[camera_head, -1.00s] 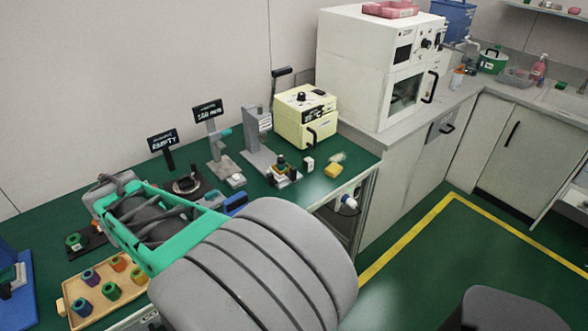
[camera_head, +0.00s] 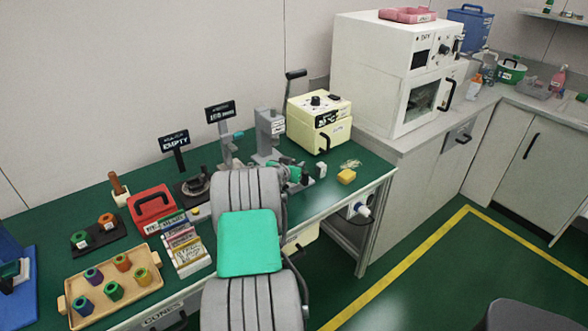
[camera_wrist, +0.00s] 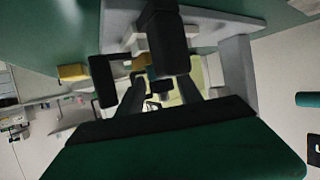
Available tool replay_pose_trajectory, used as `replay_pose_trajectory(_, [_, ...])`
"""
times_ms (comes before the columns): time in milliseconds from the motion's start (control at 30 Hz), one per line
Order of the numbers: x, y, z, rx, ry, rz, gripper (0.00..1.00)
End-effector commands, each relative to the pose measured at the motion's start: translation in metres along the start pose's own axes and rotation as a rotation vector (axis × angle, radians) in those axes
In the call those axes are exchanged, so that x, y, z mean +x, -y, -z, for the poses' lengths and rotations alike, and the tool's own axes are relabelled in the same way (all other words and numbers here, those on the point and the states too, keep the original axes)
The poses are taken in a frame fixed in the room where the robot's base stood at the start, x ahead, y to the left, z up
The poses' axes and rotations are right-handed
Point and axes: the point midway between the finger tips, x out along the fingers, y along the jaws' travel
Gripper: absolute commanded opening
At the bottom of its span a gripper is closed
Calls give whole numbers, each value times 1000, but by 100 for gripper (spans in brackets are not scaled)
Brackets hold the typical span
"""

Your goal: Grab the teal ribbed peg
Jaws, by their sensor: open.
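My gripper (camera_head: 296,172) is at the far part of the green bench, by the foot of a grey column stand (camera_head: 268,132). In the wrist view its dark fingers (camera_wrist: 143,66) are apart. Small dark, blue and yellow parts (camera_wrist: 158,84) show beyond and between them, too small and blurred to name. I cannot surely make out the teal ribbed peg; my gripper and arm cover the front of the stand in the head view. A wooden tray (camera_head: 72,305) at the near left holds several coloured pegs, among them a green one (camera_head: 113,291).
A yellow block (camera_head: 346,176) and a small white block (camera_head: 320,170) lie right of my gripper. A cream oven-like box (camera_head: 318,122) stands behind.

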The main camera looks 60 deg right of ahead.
Motion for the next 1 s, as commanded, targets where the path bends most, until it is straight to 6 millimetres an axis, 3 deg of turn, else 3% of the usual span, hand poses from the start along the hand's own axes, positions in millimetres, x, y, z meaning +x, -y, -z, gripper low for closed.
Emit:
replay_pose_trajectory(200, [1, 1, 0, 0, 0, 1, 42])
replay_pose_trajectory(700, [1, 1, 0, 0, 0, 2, 1])
replay_pose_trajectory(1000, [1, 1, 0, 0, 0, 1, 0])
